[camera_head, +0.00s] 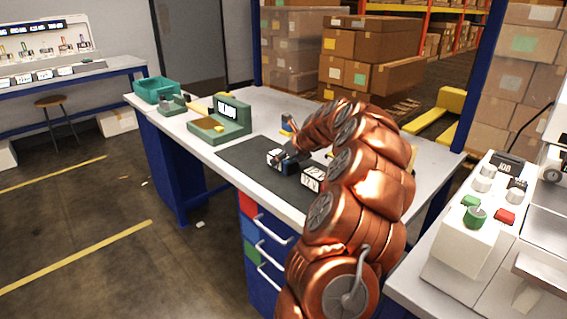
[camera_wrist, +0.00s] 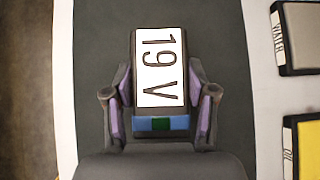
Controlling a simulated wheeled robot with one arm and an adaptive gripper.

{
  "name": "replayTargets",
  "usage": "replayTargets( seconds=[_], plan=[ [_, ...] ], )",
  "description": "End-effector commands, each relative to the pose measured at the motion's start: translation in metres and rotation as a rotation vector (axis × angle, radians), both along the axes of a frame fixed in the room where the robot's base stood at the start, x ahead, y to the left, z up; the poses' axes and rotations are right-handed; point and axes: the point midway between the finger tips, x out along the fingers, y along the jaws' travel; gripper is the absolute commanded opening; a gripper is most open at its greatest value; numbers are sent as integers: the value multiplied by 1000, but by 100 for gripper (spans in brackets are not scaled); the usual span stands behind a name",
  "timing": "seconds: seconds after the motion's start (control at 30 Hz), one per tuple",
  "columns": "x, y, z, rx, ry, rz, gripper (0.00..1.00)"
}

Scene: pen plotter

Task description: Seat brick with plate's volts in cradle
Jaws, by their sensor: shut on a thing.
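A dark brick (camera_wrist: 160,70) with a white label reading 19 V is between the two purple-padded fingers of my gripper (camera_wrist: 160,95). A blue and green strip shows on its near end. In the head view my gripper (camera_head: 290,158) is shut on this brick (camera_head: 274,158), over the dark mat (camera_head: 236,157); I cannot tell whether the brick touches the mat. A second white-labelled brick (camera_head: 313,176) is just right of my gripper. The plate's text is too small to read.
A teal bin (camera_head: 157,90) and a small green-grey device (camera_head: 172,105) stand at the table's far left. In the wrist view, blocks labelled WATER (camera_wrist: 298,38) and OIL (camera_wrist: 305,145) lie at the right. White table top is bare between mat and green device.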

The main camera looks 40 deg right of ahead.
Motion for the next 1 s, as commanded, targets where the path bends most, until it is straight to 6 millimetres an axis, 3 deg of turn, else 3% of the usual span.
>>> replayTargets(
  seconds=[0.03, 0.37, 0.67, 1.0],
  plan=[
    [0, 0, 0, 0, 0, 0, 41],
    [0, 0, 0, 0, 0, 0, 6],
    [0, 0, 4, -1, 0, -1, 6],
    [0, -2, 60, -4, -4, -1, 6]
  ],
)
